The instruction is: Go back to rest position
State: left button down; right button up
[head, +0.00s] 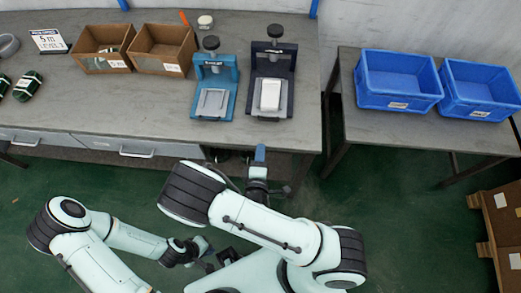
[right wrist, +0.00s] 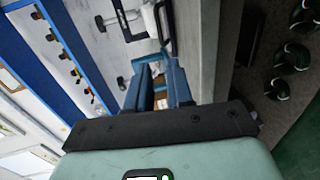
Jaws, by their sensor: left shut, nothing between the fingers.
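My left gripper (head: 204,247) is low in the head view, over the green floor and away from the table. It is small and partly hidden by my arm links, and its fingers are together with nothing seen in them. My right gripper (head: 259,154) is in front of the workbench edge in the head view, below the two presses. In the right wrist view its two blue fingers (right wrist: 160,88) stand a little apart, with nothing visible held between them.
The workbench (head: 100,108) carries a blue press (head: 214,90), a dark press (head: 271,80) with a white block (head: 270,95), and cardboard bins (head: 163,48). A side table (head: 400,128) holds two blue crates (head: 398,95). Green floor is free between the tables.

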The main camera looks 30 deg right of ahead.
jog(key=shift+s, duration=0.25)
jog(key=shift+f, duration=0.1)
dwell(0.3)
jog(key=s+d+f+m+g+y, duration=0.15)
jog(key=s+f+m+g, duration=0.25)
jog(key=f, duration=0.4)
jog(key=s+f+m+g+y, duration=0.3)
jog(key=s+f+g, duration=0.15)
jog(key=f, duration=0.35)
jog(key=s+a+f+m+g+y, duration=0.4)
jog(key=s+a+m+g+y, duration=0.1)
jog(key=s+m+y, duration=0.2)
jog(key=shift+s+a+m+g, duration=0.4)
jog(key=shift+s+m, duration=0.15)
jog(key=shift+m, duration=0.25)
